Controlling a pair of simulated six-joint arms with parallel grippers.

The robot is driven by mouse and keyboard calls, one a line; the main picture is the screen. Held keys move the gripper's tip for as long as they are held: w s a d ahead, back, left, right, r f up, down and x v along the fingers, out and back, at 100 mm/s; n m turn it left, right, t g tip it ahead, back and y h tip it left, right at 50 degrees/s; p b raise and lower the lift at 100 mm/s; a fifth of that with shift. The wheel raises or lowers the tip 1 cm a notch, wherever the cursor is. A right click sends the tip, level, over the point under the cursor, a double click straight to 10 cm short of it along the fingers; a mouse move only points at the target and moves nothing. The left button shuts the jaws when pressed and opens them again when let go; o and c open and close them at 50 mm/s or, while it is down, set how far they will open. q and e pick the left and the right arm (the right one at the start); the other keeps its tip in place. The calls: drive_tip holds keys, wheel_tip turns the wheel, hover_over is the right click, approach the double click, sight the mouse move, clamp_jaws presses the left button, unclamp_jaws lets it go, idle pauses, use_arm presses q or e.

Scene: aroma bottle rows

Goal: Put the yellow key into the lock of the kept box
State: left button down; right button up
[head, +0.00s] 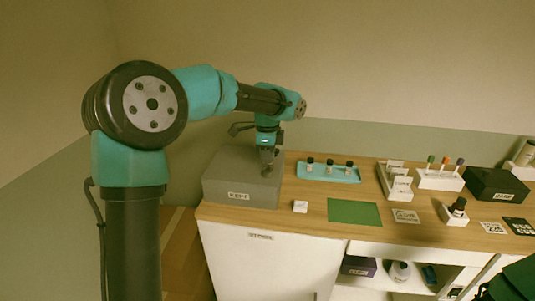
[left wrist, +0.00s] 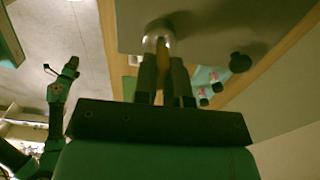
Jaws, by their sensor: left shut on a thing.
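The kept box (head: 240,180) is a grey box with a "KEPT" label at the left end of the counter; its grey top (left wrist: 205,18) fills the upper part of the left wrist view. My left gripper (head: 268,168) points down at the top of this box. In the left wrist view its fingers (left wrist: 165,62) are shut on a small yellow piece, the yellow key (left wrist: 163,60), mostly hidden between them. A pale ring (left wrist: 155,40) shows at the fingertips; I cannot tell how far the key sits in the lock. My right gripper (left wrist: 70,66) is far off and small.
A teal tray (head: 328,179) with three dark-capped bottles stands right of the box. White racks (head: 440,180) and a black box (head: 496,184) are farther right.

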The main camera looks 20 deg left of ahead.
use_arm(q)
drive_tip(key=shift+f, duration=0.55)
drive_tip(key=c, duration=1.1)
unclamp_jaws()
wheel_tip(320, 180, up, 18)
drive_tip(key=shift+f, duration=0.25)
